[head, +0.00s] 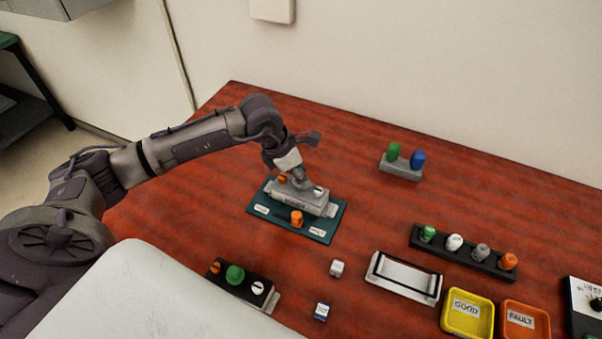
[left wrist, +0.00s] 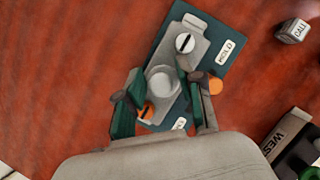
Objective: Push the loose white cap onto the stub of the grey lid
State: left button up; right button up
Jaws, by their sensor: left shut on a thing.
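The grey lid (head: 310,207) lies on a dark teal mat (head: 262,198). It has a white slotted disc (left wrist: 185,43) toward one end and an orange slotted disc (left wrist: 147,110) toward the other. My left gripper (left wrist: 166,98) is over the middle of the lid, shut on a pale round piece (left wrist: 162,82) that looks like the white cap. The stub under it is hidden, and I cannot tell whether the cap touches or covers it. In the head view the left gripper (head: 297,178) comes down from above. The right gripper is not in view.
An orange cap (head: 297,217) stands on the mat beside the lid. A small CALL cube (head: 337,268), a black box (head: 227,285), a black rack of caps (head: 466,257), an empty tray (head: 404,277) and yellow (head: 467,316) and orange bins (head: 525,324) stand nearer.

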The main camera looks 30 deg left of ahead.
pick_arm(q)
jog(key=o, duration=1.4)
jog(key=shift+r, duration=0.1)
jog(key=shift+r+p, duration=1.8)
jog(key=shift+r, duration=1.65)
grip_shut()
